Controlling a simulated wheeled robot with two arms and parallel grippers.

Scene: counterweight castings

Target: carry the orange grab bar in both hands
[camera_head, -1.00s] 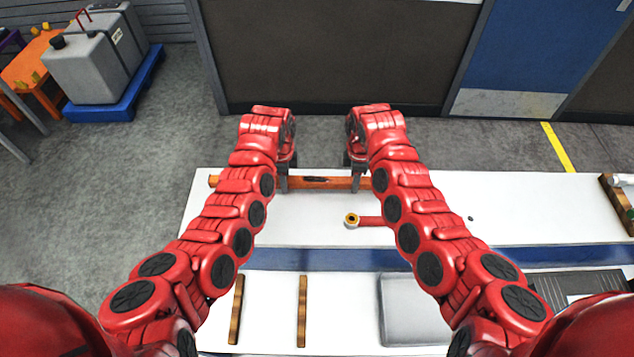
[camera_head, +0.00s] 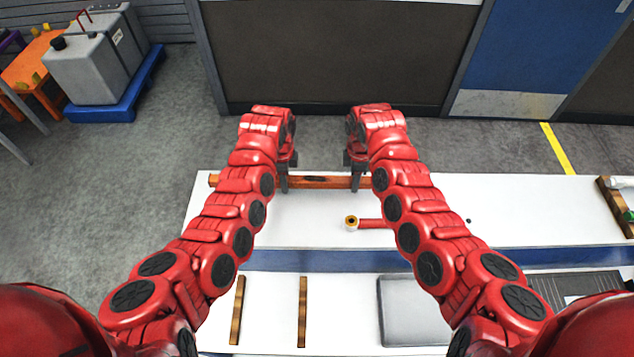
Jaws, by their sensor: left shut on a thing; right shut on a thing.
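The orange grab bar (camera_head: 328,182) lies crosswise near the far edge of the white bench, its left end (camera_head: 213,180) showing past my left arm. My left gripper (camera_head: 284,184) is shut on the bar left of its middle. My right gripper (camera_head: 361,183) is shut on it further right. A dark mark shows on the bar between the two grippers. My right arm hides the bar's right end. I cannot tell whether the bar touches the bench top or is held just above it.
A red-handled tool with a yellow-ringed end (camera_head: 351,222) lies on the white bench (camera_head: 300,230), partly under my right arm. Nearer are two wooden strips (camera_head: 302,312) and a grey plate (camera_head: 405,325). A wooden rack (camera_head: 612,205) stands at the far right.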

